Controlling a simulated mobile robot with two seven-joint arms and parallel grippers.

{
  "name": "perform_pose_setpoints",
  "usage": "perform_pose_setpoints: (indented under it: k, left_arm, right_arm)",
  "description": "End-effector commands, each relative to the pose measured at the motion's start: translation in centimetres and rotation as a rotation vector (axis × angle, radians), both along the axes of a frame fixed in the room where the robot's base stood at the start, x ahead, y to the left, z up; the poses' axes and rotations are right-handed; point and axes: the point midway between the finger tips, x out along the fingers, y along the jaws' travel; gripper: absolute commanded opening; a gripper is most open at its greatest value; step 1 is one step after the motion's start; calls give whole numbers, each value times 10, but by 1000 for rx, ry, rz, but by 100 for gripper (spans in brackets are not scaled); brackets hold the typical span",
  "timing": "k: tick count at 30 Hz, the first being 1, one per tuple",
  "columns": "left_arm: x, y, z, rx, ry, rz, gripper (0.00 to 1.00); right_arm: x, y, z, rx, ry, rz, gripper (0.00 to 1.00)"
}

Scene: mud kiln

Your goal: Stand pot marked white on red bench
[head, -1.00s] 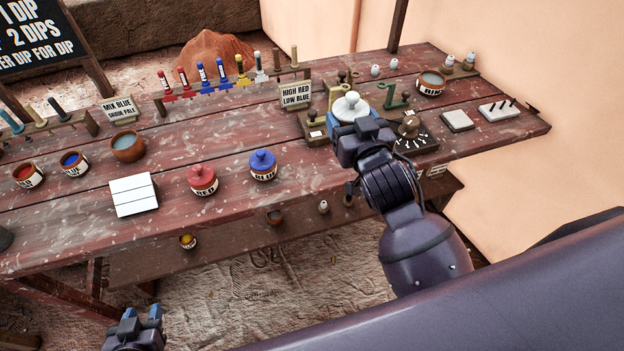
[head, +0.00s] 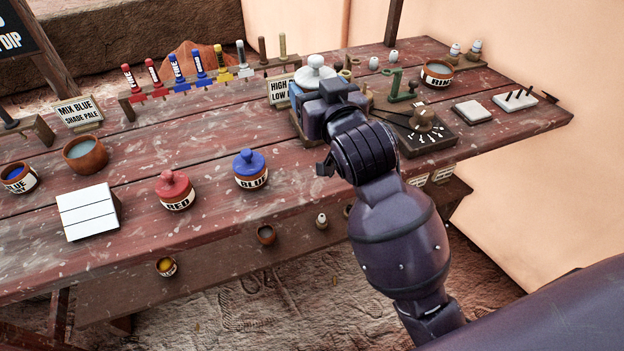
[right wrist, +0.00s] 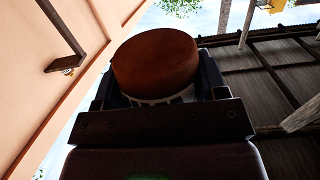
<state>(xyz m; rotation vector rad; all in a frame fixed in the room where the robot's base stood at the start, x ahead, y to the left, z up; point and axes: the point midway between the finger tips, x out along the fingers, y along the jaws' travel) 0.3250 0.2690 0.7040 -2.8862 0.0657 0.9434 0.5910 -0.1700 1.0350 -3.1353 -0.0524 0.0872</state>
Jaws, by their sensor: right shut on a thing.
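The white-lidded pot (head: 316,72) is held in my right gripper (head: 318,98), in front of the "HIGH RED LOW BLUE" sign. Its body is mostly hidden by the gripper in the head view. The right wrist view shows its brown clay base (right wrist: 156,64) and part of a white label with dark letters, between the fingers. The red bench (head: 330,185) has worn, paint-flecked boards and spreads below the gripper; I cannot tell the pot's exact height above it. My left gripper is out of view.
A red-lidded pot (head: 175,190), a blue-lidded pot (head: 250,169) and a white slatted block (head: 89,214) stand near the bench's front edge. Behind are coloured tools (head: 200,68) on a rack. A dial board (head: 424,128) lies right. Bare boards lie right of the blue-lidded pot.

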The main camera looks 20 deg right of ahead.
Motion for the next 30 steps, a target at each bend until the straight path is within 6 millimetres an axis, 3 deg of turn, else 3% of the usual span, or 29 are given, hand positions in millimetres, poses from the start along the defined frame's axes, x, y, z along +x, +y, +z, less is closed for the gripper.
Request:
perform_pose_setpoints:
  k: [5, 18, 30]
  left_arm:
    - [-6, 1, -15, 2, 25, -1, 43]
    - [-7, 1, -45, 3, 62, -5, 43]
    - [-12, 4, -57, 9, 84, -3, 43]
  right_arm:
    - [1, 0, -26, 0, 6, 1, 23]
    - [0, 0, -122, 0, 11, 1, 23]
    - [0, 0, -158, 0, 4, 1, 23]
